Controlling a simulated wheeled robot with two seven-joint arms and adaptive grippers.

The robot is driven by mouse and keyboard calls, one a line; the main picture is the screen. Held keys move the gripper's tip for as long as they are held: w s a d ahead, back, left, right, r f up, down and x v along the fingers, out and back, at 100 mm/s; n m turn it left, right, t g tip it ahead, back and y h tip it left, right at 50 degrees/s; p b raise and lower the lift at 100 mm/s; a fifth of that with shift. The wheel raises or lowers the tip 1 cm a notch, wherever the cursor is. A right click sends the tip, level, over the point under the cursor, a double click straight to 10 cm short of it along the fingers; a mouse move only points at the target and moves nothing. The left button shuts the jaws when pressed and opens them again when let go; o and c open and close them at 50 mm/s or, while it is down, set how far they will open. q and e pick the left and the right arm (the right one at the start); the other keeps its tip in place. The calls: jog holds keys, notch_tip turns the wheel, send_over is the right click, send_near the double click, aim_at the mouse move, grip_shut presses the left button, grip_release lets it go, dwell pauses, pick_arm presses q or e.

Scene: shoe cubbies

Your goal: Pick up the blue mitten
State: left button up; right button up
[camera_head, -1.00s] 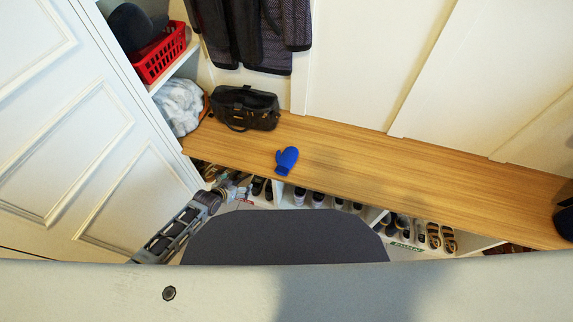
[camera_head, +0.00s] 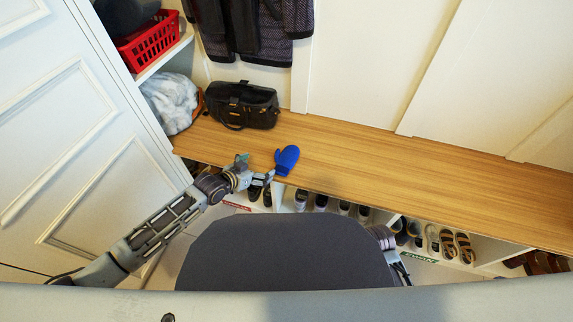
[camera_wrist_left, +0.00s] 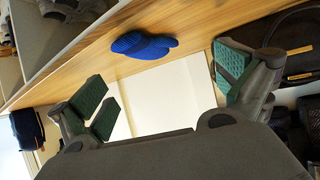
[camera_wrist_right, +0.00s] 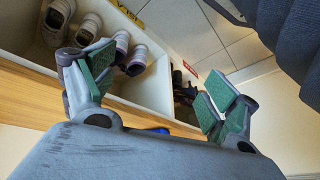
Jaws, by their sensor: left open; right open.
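The blue mitten (camera_head: 287,160) lies on the wooden bench top near its front edge. In the left wrist view the mitten (camera_wrist_left: 143,45) lies on the wood beyond the fingers, centred slightly left of the gap. My left gripper (camera_head: 257,169) is open and empty, close to the left of the mitten at the bench's front edge, apart from it. Its green-padded fingers (camera_wrist_left: 163,85) are spread wide. My right gripper (camera_wrist_right: 155,92) is open and empty, over the shoe cubbies; the head view shows only a small part of it beside my body. A blue sliver shows in the right wrist view.
The wooden bench (camera_head: 400,180) is clear to the right of the mitten. A black bag (camera_head: 243,105) stands on it at the back left, near a white plastic bag (camera_head: 170,102). Cubbies with shoes (camera_head: 450,243) lie under the front edge. A white panelled door (camera_head: 75,130) is at left.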

aim_at(277, 166)
pick_arm(q)
jog(key=shift+s+d+r+m+h+b, duration=0.2)
jog(key=shift+d+b, duration=0.1)
jog(key=shift+d, duration=0.15)
jog(key=shift+s+d+r+m+h+b, duration=0.1)
jog(key=shift+s+d+r+b, duration=0.1)
jog(key=shift+d+b, duration=0.15)
pick_arm(e)
jog(key=shift+s+a+r, duration=0.1)
jog(key=shift+s+r, duration=0.05)
jog(key=shift+r, duration=0.6)
pick_arm(q)
jog(key=shift+d, duration=0.1)
pick_arm(e)
jog(key=shift+f, duration=0.1)
pick_arm(q)
jog(key=b+x, duration=0.3)
jog(key=x, duration=0.4)
jog(key=shift+w+d+f, duration=0.1)
jog(key=shift+w+f, duration=0.1)
jog(key=shift+f, duration=0.05)
jog(key=shift+w+d+f, duration=0.15)
jog(key=shift+w+d, duration=0.15)
jog(key=shift+w, duration=0.05)
pick_arm(e)
notch_tip(277, 166, down, 7)
jog(key=a+t+y, duration=0.1)
jog(key=shift+w+a+t, duration=0.3)
jog(key=shift+a, duration=0.1)
jog(key=shift+f, duration=0.1)
